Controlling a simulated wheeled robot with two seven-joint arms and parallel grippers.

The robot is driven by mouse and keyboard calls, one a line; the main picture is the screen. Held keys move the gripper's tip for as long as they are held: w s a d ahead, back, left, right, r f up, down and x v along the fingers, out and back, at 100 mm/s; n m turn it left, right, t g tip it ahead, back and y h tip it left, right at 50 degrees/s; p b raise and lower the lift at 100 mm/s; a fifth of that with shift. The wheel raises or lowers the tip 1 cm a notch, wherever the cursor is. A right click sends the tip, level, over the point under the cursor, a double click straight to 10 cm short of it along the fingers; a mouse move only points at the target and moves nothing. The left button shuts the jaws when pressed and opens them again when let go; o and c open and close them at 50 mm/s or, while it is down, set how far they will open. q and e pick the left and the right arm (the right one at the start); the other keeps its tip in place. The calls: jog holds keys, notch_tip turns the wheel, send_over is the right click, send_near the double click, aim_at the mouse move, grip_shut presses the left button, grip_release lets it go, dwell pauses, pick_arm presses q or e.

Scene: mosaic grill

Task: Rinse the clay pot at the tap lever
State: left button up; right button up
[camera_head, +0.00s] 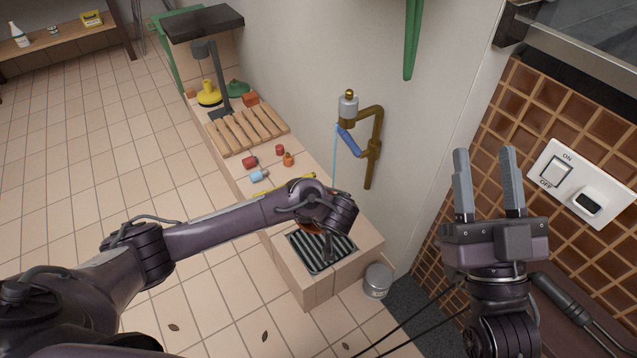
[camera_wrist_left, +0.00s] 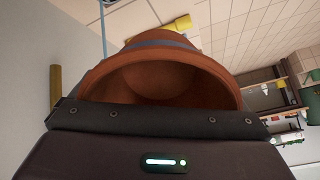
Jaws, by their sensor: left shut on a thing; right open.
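The clay pot (camera_wrist_left: 160,85) fills the middle of the left wrist view, terracotta with a dark blue-grey band and its hollow opening toward the camera. My left gripper (camera_head: 325,212) is shut on it above the sink grate. In the head view only an orange sliver of the pot (camera_head: 306,228) shows; the rest is hidden by my gripper. The brass tap (camera_head: 371,145) on the wall has a blue lever (camera_head: 348,140). A thin blue water stream (camera_head: 334,165) falls behind my left gripper; a blue line also shows in the left wrist view (camera_wrist_left: 103,25). My right gripper (camera_head: 484,165) is open and empty.
The sink grate (camera_head: 310,253) is set in the counter's near end. A metal tin (camera_head: 377,280) is on the floor. A switch panel (camera_head: 575,185) is at right.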

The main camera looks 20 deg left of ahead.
pick_arm(q)
jog(key=shift+r, duration=0.1)
jog(key=s+r+p, duration=0.3)
jog(key=p, duration=0.1)
jog(key=shift+s, duration=0.3)
jog(key=shift+s+r+p, duration=0.5)
jog(key=shift+s+p, duration=0.2)
jog(key=shift+p, duration=0.05)
